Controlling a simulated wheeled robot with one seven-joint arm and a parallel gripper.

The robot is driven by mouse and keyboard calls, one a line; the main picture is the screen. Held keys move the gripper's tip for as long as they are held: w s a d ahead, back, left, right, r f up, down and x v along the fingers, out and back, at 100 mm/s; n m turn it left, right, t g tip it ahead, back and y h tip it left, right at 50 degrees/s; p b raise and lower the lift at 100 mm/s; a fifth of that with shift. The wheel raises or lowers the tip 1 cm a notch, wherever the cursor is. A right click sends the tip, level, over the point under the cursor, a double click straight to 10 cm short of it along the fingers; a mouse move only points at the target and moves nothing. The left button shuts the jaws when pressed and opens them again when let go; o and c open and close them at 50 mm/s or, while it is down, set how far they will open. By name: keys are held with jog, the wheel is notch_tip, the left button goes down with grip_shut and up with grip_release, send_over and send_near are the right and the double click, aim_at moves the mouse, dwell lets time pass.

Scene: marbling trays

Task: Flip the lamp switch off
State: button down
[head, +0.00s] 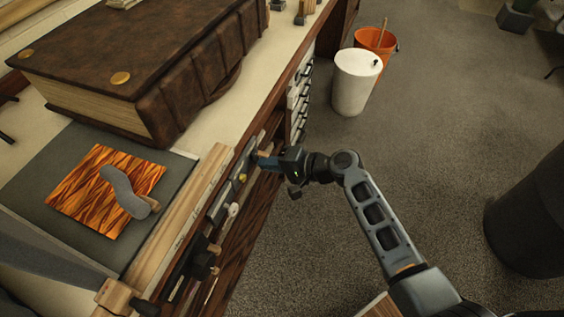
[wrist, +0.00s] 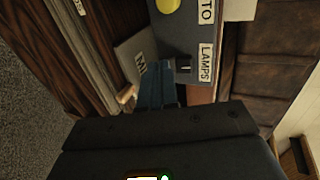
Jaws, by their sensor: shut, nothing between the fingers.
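The lamp switch (wrist: 184,66) is a small dark switch with a pale part, set beside the "LAMPS" label (wrist: 206,62) on a grey panel (wrist: 222,40) in the wrist view. My gripper (wrist: 160,92) is shut and empty, its blue fingers right by the switch; I cannot tell whether they touch it. The fingers partly cover the panel's edge, and the lever's position is unclear. In the head view my gripper (head: 266,161) points left at the control strip (head: 221,202) on the bench front. The switch cannot be made out there.
A yellow button (wrist: 168,5) sits on the same panel. Dark knobs or clamps (head: 203,258) stick out further along the bench front. A large brown book (head: 150,60) and an orange patterned sheet (head: 85,195) lie on the bench. A white bin (head: 354,85) and orange bucket (head: 375,40) stand beyond.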

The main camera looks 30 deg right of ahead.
jog(key=shift+w+a+f, duration=0.15)
jog(key=shift+w+a, duration=0.05)
jog(key=shift+w, duration=0.05)
jog(key=shift+f, duration=0.1)
